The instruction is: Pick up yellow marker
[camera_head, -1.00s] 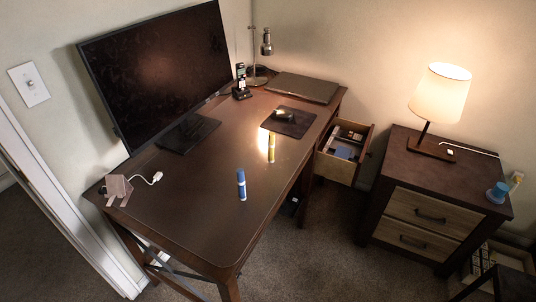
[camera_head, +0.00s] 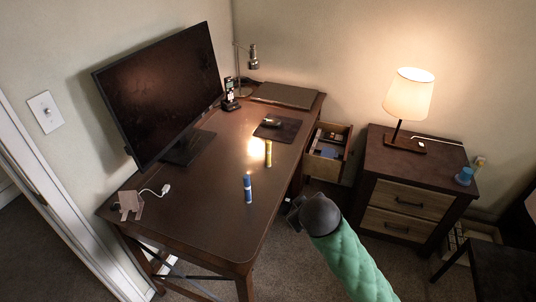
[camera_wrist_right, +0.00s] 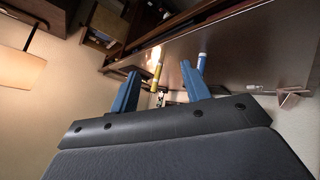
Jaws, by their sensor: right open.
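The yellow marker (camera_head: 268,153) stands upright on the desk, in front of the dark mouse pad. The blue marker (camera_head: 247,188) stands upright nearer the front, to its left in the head view. My right gripper (camera_head: 294,213) is beside the desk's right edge, apart from both markers and partly hidden by my wrist. In the right wrist view the gripper's blue fingers (camera_wrist_right: 159,72) are spread with nothing held. The yellow marker (camera_wrist_right: 157,62) appears between them, farther off, and the blue marker (camera_wrist_right: 201,62) near the right fingertip. My left gripper is out of view.
The desk (camera_head: 210,212) has clear room around the markers. A monitor (camera_head: 160,95) stands at the left, a laptop (camera_head: 285,95) at the back. An open drawer (camera_head: 327,150) juts out at the desk's right. A nightstand (camera_head: 410,185) with a lamp (camera_head: 410,95) stands farther right.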

